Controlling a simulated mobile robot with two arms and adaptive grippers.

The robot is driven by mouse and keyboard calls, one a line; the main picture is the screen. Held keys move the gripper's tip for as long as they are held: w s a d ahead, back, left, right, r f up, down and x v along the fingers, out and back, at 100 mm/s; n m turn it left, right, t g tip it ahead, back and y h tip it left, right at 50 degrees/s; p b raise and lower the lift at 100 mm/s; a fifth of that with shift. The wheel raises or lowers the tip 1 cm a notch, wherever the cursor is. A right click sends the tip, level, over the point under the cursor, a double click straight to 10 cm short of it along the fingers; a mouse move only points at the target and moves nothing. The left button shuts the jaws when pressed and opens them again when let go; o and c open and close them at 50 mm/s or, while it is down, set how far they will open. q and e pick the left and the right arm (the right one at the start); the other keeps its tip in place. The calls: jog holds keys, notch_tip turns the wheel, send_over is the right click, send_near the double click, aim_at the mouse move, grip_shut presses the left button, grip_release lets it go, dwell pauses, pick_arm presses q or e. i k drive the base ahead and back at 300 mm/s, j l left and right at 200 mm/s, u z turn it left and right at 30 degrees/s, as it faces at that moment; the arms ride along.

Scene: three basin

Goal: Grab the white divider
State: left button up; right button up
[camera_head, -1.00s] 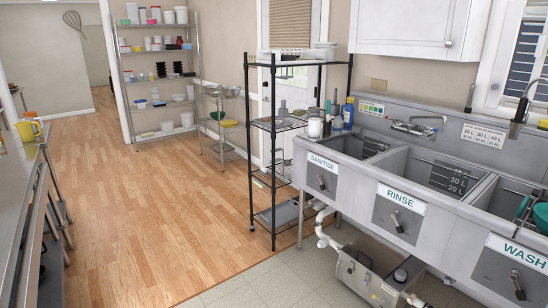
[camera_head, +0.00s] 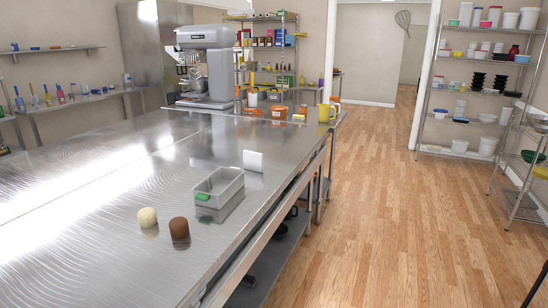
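A small white upright panel (camera_head: 253,160), which looks like the white divider, stands on the steel table (camera_head: 110,185) just behind a clear rectangular container (camera_head: 222,190). I cannot tell whether it touches the container's far end. A green piece (camera_head: 202,197) sits at the container's near side. Neither of my grippers shows in the view.
A cream cylinder (camera_head: 147,217) and a brown cylinder (camera_head: 180,229) stand on the table in front of the container. A large grey mixer (camera_head: 206,65), orange-lidded tubs (camera_head: 279,112) and a yellow mug (camera_head: 325,113) are at the table's far end. The wooden floor (camera_head: 400,220) right of the table is clear.

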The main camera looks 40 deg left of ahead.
aim_at(252, 160)
jog(key=i+u, duration=0.7)
jog(key=u, duration=0.2)
jog(key=i+l+u, duration=0.15)
jog(key=i+u, duration=0.3)
jog(key=i+l+u, duration=0.2)
jog(key=u, duration=0.25)
jog(key=i+l+u, duration=0.2)
jog(key=l+u, duration=0.25)
jog(key=i+l+u, duration=0.15)
jog(key=l+u, duration=0.3)
